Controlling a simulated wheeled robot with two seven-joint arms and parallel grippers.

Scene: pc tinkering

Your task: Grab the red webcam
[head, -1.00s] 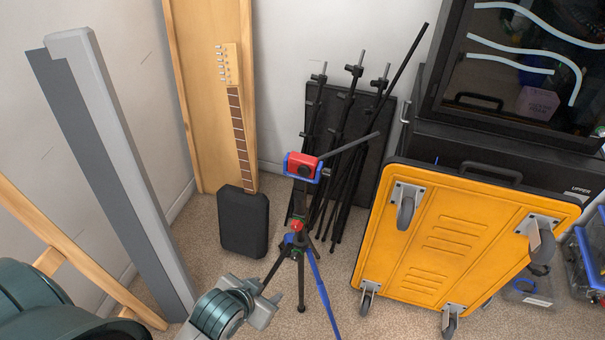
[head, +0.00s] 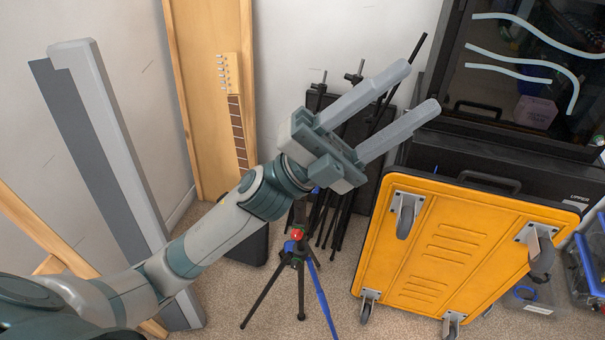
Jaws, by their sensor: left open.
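The red webcam is hidden in the head view behind my left gripper (head: 416,88). The tripod (head: 300,262) below shows its dark legs, one blue leg and a red knob. A small blue patch by the gripper's lower edge may be part of the webcam's mount; I cannot tell. My left gripper is open, its two long grey fingers spread apart and pointing up and right, with nothing seen between them. My right gripper is not in view.
A yellow wheeled board (head: 440,250) leans at the right, by a black cabinet (head: 500,150). Black stands (head: 335,215) lean behind the tripod. A guitar neck (head: 236,125) and a grey plank (head: 115,170) stand at the left. Some carpet (head: 235,290) is free around the tripod.

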